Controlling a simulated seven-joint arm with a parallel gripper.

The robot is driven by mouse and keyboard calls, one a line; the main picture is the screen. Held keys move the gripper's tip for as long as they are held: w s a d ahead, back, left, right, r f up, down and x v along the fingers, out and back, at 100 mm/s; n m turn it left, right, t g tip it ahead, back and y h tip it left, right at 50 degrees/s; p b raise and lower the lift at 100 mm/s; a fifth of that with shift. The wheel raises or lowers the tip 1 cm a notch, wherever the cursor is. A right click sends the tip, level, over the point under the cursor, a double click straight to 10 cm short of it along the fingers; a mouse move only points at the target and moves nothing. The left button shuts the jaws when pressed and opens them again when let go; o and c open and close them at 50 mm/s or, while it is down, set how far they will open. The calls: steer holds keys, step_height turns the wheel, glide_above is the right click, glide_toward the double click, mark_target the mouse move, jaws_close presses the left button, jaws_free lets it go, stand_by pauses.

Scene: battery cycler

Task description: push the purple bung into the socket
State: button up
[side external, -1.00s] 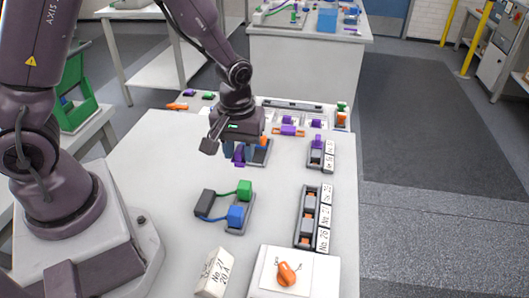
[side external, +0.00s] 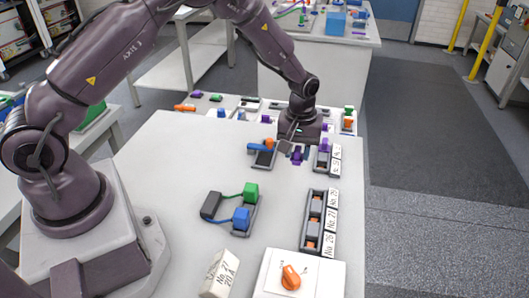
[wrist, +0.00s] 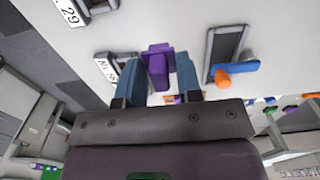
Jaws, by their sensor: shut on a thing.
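My gripper (wrist: 158,82) is shut on the purple bung (wrist: 157,66), which shows between the two blue-grey fingers in the wrist view. In the side view the bung (side external: 297,154) hangs below my gripper, above the white table, between two grey holders. The left holder (side external: 264,160) has a dark open slot, with a blue piece and an orange piece at its far end; it also shows in the wrist view (wrist: 210,62). The right holder (side external: 316,166) has a purple piece and labels beside it. I cannot tell which opening is the socket. The bung is apart from both holders.
A long grey holder (side external: 304,241) with labels stands at the right edge. A green and blue connector unit (side external: 257,203), a white block (side external: 221,274) and an orange knob (side external: 291,277) on a white plate are nearer. Small parts line the back.

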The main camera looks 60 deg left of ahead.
steer(key=w, duration=0.6)
steer(key=shift+w+d, duration=0.2)
steer(key=shift+w+d+f, duration=0.1)
steer(key=shift+w+f, duration=0.2)
steer(key=shift+f, duration=0.5)
steer(key=shift+w+f, duration=0.3)
steer(key=shift+f, duration=0.5)
steer(key=shift+w+d+f, duration=0.1)
steer(key=shift+w+f, duration=0.2)
steer(key=shift+f, duration=0.5)
steer(key=shift+f, duration=0.2)
steer(key=o, duration=1)
steer(key=shift+c, duration=0.2)
steer(key=shift+r, duration=0.15)
